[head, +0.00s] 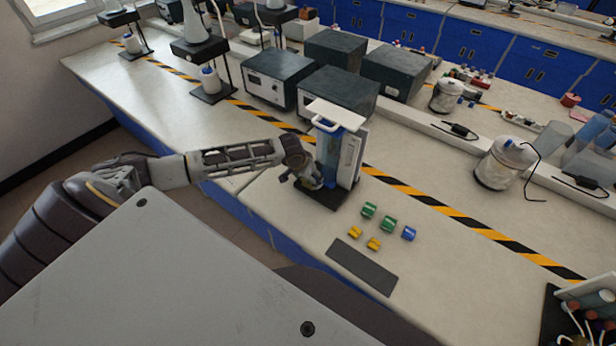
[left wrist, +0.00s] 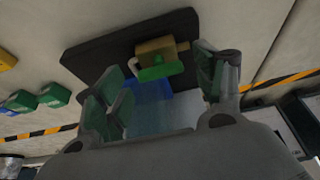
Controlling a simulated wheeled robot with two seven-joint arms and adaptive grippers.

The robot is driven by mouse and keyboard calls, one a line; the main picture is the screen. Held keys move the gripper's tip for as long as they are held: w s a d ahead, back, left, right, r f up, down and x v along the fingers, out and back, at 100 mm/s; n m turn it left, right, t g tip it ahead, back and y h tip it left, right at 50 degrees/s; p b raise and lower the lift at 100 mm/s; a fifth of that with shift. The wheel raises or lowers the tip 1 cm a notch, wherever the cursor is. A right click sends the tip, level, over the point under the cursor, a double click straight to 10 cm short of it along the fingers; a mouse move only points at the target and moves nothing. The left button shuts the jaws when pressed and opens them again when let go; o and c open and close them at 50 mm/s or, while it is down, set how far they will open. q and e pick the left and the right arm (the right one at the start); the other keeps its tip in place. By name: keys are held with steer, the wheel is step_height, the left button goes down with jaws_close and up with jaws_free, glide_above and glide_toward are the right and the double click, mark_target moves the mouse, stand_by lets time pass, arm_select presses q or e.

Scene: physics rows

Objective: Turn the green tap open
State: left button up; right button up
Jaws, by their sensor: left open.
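The green tap (left wrist: 160,73) shows in the left wrist view as a green handle on a brass-coloured body (left wrist: 155,47), above a dark base plate (left wrist: 90,50). It sits at the front of a blue water container (head: 328,150), which stands upright on the bench in the head view. My left gripper (head: 306,180) is at the front of this container and hides the tap in the head view. In the left wrist view the left gripper (left wrist: 160,88) is open, with one finger on each side of the green handle. I cannot tell whether either finger touches it. My right gripper is not in view.
Green, yellow and blue blocks (head: 388,223) lie to the right of the container, near a dark grey mat (head: 362,267). Dark boxed instruments (head: 338,92) stand behind it. A striped tape line (head: 440,205) crosses the bench.

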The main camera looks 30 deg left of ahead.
arm_select(q)
steer(key=v, duration=1.1)
steer(key=shift+r, duration=0.35)
steer(key=shift+s, duration=0.15)
stand_by(0.4)
